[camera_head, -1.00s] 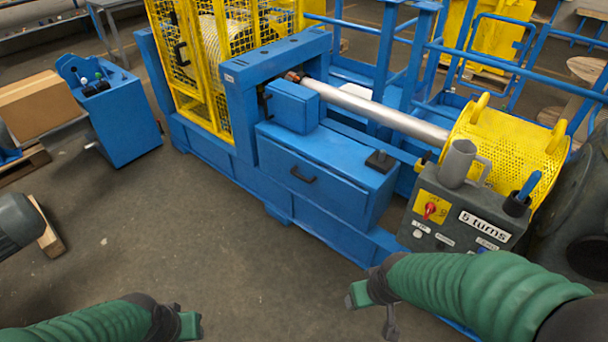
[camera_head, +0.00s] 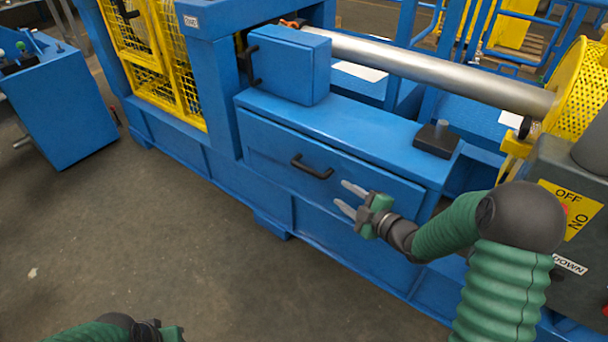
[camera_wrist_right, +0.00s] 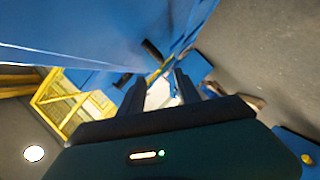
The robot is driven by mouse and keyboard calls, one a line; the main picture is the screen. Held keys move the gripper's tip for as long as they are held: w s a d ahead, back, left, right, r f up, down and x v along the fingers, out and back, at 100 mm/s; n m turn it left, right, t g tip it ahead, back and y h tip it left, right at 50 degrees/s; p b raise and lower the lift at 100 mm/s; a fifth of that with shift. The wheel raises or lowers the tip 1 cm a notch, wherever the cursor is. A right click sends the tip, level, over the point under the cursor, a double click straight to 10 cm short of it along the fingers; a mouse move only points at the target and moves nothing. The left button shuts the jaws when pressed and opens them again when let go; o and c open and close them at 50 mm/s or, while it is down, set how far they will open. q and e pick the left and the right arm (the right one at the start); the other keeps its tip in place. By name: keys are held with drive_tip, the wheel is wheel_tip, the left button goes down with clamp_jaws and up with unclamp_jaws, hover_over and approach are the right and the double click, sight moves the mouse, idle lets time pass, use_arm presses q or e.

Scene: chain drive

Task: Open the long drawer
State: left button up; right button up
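The long drawer (camera_head: 345,190) is a blue front panel below the machine's bench top, with a black bar handle (camera_head: 312,168) left of its middle. The drawer looks shut. My right gripper (camera_head: 346,197) is just right of the handle and slightly below it in the head view, apart from it, with its two grey fingers spread and empty. In the right wrist view, the two dark fingers (camera_wrist_right: 165,92) are apart, and the black handle (camera_wrist_right: 152,50) shows above them. My left gripper (camera_head: 172,333) is at the bottom edge of the head view, partly cut off; its fingers cannot be made out.
A blue box (camera_head: 288,65) with its own black handle sits on the bench above the drawer. A small black block (camera_head: 436,138) stands at the bench's right end. A control box (camera_head: 570,215) is close beside my right arm. The floor (camera_head: 180,240) in front is clear.

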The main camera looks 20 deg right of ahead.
sight(315, 176)
drive_tip(key=b+x, duration=0.6)
drive_tip(key=x, duration=0.9)
drive_tip(key=shift+w+a+f+b, duration=0.15)
drive_tip(key=shift+w+a+b, duration=0.15)
drive_tip(key=shift+w, duration=0.2)
drive_tip(key=shift+c, duration=0.3)
clamp_jaws()
drive_tip(key=shift+s, duration=0.1)
